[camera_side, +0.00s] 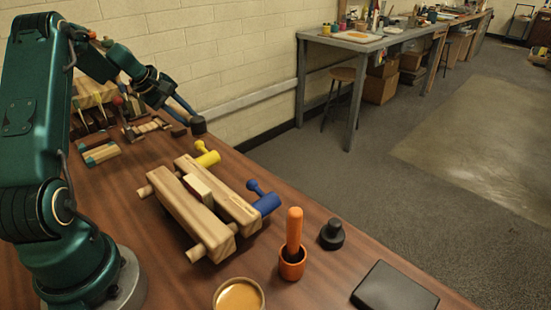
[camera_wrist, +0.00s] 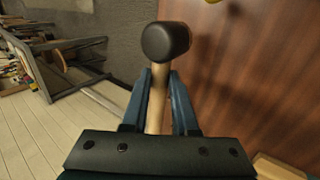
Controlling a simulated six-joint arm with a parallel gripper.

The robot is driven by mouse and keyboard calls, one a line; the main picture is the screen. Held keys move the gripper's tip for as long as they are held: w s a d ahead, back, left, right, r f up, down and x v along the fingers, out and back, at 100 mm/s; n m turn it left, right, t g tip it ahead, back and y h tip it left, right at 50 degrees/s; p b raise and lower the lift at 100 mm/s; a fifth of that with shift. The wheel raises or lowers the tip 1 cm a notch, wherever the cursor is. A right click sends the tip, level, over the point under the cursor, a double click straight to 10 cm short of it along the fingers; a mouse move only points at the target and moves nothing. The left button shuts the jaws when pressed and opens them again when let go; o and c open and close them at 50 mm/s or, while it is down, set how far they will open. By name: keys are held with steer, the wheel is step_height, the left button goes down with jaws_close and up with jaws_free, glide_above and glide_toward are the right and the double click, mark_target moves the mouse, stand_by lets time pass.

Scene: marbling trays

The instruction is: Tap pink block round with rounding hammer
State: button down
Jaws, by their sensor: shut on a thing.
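A hammer with a rounded black head (camera_wrist: 166,42) and a pale wooden handle (camera_wrist: 156,100) is between my gripper's fingers (camera_wrist: 160,98) in the wrist view. My gripper (camera_side: 181,106) is shut on the handle. In the side view it is over the far left part of the table, and the black head (camera_side: 198,125) shows at its right, above or near the table's back edge. I cannot pick out a pink block for certain. A pale block (camera_side: 198,188) sits between the two beams of a wooden clamp (camera_side: 187,207).
The clamp has a yellow handle (camera_side: 207,156) and a blue handle (camera_side: 264,198). An orange-handled tool stands in an orange cup (camera_side: 292,263), beside a black knob (camera_side: 332,235), a black slab (camera_side: 394,291) and an orange-filled bowl (camera_side: 239,295). Striped blocks (camera_side: 100,153) and racked tools lie at the left.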

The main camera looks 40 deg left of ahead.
mark_target(186, 118)
step_height(186, 118, up, 4)
steer(key=shift+d+r+m, duration=0.15)
steer(key=shift+d+m, duration=0.05)
steer(key=shift+m, duration=0.1)
steer(key=s+d+m+g+h, duration=0.1)
steer(key=d+m, duration=0.2)
steer(key=d, duration=0.1)
steer(key=s+d+m+h, duration=0.1)
steer(key=d+m+h, duration=0.1)
steer(key=d+m, duration=0.1)
steer(key=s+d+r+m+g+h, duration=0.1)
steer(key=d+m+h, duration=0.1)
steer(key=d, duration=0.4)
steer(key=shift+d+m+g, duration=0.1)
steer(key=shift+m+g, duration=0.2)
steer(key=shift+m, duration=0.5)
steer(key=shift+s+d+f+m+g+h, duration=0.1)
steer(key=shift+s+d+m+g+h, duration=0.4)
steer(key=shift+d+m, duration=1.2)
steer(key=shift+s+d+f+m+g+h, duration=0.1)
steer(key=shift+s+d+m+g, duration=0.8)
steer(key=shift+d, duration=1.55)
steer(key=shift+s+d+m+g+h, duration=0.3)
steer(key=shift+s+d+m+g, duration=0.4)
steer(key=shift+d+m, duration=1)
steer(key=shift+d+f+n, duration=0.2)
steer(key=shift+d+n, duration=0.15)
steer(key=shift+n, duration=0.05)
steer(key=shift+f, duration=0.3)
